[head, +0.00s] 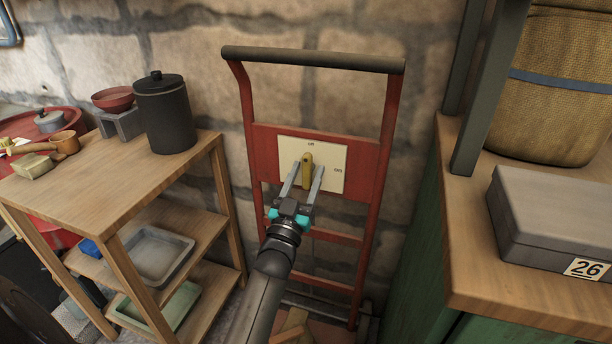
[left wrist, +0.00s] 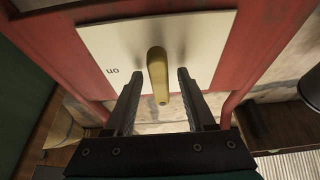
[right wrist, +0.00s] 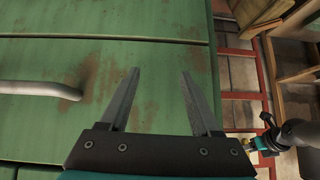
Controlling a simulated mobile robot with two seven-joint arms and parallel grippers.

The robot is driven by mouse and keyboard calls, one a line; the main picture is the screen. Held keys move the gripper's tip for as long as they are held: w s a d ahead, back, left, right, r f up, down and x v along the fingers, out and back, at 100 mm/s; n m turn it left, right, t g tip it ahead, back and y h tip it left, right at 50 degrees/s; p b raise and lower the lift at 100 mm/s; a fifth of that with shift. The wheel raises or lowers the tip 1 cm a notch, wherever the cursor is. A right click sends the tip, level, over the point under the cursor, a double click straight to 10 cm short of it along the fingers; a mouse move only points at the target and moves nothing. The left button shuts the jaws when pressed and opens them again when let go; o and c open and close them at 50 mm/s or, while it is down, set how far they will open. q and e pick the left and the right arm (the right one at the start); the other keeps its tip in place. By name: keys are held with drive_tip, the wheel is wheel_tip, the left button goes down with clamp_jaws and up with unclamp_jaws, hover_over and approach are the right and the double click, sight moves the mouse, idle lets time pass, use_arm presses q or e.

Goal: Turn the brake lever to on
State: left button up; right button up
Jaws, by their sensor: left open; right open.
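The brake lever (head: 307,164) is a yellow handle on a cream plate (head: 332,153) set in a red metal frame. The plate has a small mark above the lever that looks like "off" and an "on" mark at its right. The lever stands nearly upright in the head view. My left gripper (head: 305,181) is open, with one finger on each side of the lever. The left wrist view shows the lever (left wrist: 158,72) between the fingers, with gaps on both sides. My right gripper (right wrist: 160,76) is open and empty in front of a green surface, outside the head view.
A wooden shelf unit (head: 130,185) with a black canister (head: 165,112) stands left of the red frame (head: 376,205). A green cabinet with a wooden top (head: 466,270) and a grey box (head: 545,220) stands at right. A grey handle (right wrist: 45,89) shows in the right wrist view.

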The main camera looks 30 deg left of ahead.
use_arm(q)
clamp_jaws()
idle(0.3)
idle(0.4)
